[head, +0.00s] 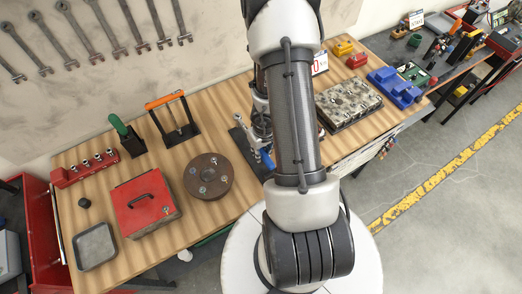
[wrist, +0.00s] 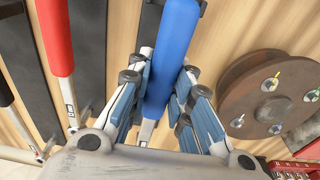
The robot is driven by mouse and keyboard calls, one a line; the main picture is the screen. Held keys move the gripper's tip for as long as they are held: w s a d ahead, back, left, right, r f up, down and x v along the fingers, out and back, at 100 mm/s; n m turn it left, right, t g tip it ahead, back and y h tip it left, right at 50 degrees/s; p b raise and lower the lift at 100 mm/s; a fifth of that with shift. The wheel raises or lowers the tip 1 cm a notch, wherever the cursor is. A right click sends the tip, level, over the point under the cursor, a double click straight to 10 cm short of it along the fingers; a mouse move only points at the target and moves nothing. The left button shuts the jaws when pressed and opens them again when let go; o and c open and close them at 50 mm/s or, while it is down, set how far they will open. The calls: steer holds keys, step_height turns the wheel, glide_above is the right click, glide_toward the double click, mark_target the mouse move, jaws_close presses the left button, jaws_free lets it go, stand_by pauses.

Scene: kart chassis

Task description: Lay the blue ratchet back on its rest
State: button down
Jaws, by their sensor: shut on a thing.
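The blue ratchet's handle (wrist: 174,38) runs up the middle of the wrist view, between the fingers of my gripper (wrist: 160,90), which is shut on it. A short metal part of the ratchet shows below the handle; its lower end is hidden by my gripper body. A dark piece (wrist: 150,14) shows behind the handle's upper end; I cannot tell whether the handle touches it. In the head view the blue handle (head: 268,159) shows low over the wooden table, beside a dark plate (head: 243,150). My arm hides much of my gripper there.
A red-handled tool (wrist: 55,38) lies left of the blue one, with a dark strip (wrist: 90,40) between. A round brown disc (head: 208,177) with fittings stands close by, left in the head view. A red box (head: 145,202) and grey tray (head: 95,246) are farther left.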

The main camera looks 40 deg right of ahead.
steer(key=shift+f+b, duration=1.95)
steer(key=c, duration=1.4)
jaws_free()
steer(key=shift+o, duration=0.2)
